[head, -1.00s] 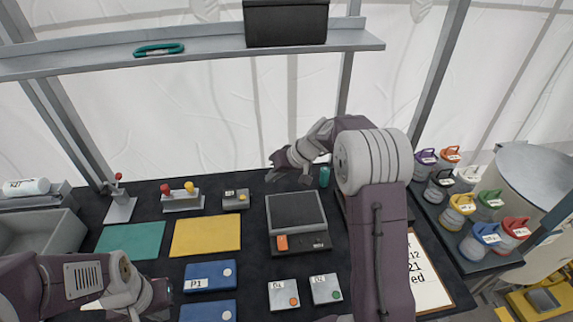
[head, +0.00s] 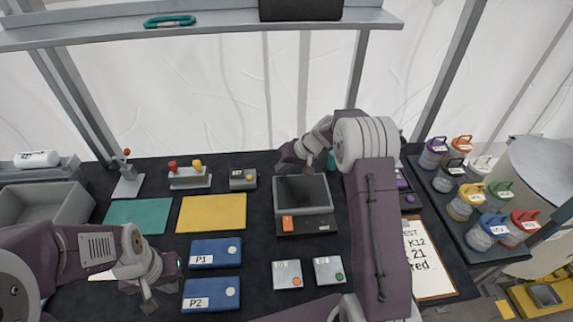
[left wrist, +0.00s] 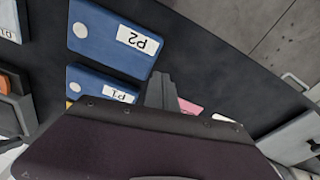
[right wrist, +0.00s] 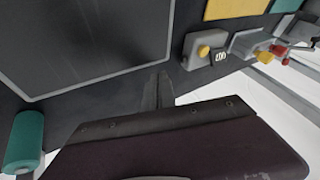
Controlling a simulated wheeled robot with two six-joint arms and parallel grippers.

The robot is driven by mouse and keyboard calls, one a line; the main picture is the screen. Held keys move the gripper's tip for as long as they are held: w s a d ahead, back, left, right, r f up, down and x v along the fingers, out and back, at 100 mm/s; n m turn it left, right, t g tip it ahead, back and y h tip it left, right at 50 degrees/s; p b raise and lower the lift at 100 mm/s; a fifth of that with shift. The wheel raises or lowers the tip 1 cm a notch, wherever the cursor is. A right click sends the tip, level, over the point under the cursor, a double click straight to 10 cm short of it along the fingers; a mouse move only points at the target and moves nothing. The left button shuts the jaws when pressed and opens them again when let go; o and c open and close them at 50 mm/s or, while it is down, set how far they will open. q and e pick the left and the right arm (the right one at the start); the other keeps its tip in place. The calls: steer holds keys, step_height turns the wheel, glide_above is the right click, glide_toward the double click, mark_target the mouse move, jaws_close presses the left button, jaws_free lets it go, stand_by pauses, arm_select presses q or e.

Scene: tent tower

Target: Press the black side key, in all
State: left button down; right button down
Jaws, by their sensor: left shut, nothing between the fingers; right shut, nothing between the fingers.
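A grey device with a dark, framed top (head: 302,190) stands in the middle of the mat in the head view. Its dark front strip carries an orange key (head: 287,223) and a small pale label. I cannot make out a black side key. My right gripper (head: 284,168) is shut and empty at the device's back left corner. The right wrist view shows its fingers (right wrist: 158,92) beside a large dark framed panel (right wrist: 90,40). My left gripper (head: 150,304) is shut and empty, left of the blue P2 box (head: 211,293); its fingers also show in the left wrist view (left wrist: 160,90).
A grey box with a yellow button (right wrist: 207,48) is close to my right fingers. A teal cylinder (right wrist: 25,138) stands near them too. The blue P1 box (head: 215,252), yellow mat (head: 212,213) and two pale button boxes (head: 286,275) lie around. Lidded jars (head: 463,200) stand at right.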

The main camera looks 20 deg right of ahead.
mark_target(259, 176)
arm_select(q)
steer(key=shift+d+f, duration=0.1)
steer(key=shift+f, duration=0.1)
arm_select(e)
steer(key=x, duration=0.3)
steer(key=shift+w+a+f, duration=0.15)
steer(key=shift+f, duration=0.15)
arm_select(q)
steer(key=shift+r+p, duration=0.5)
steer(key=shift+r, duration=0.1)
arm_select(e)
steer(key=a, duration=0.2)
steer(key=shift+w+a+r, duration=0.1)
steer(key=shift+a, duration=0.15)
arm_select(q)
steer(key=shift+r, duration=0.1)
arm_select(e)
steer(key=shift+a, duration=0.6)
steer(key=shift+d+f, duration=0.1)
steer(key=shift+f, duration=0.1)
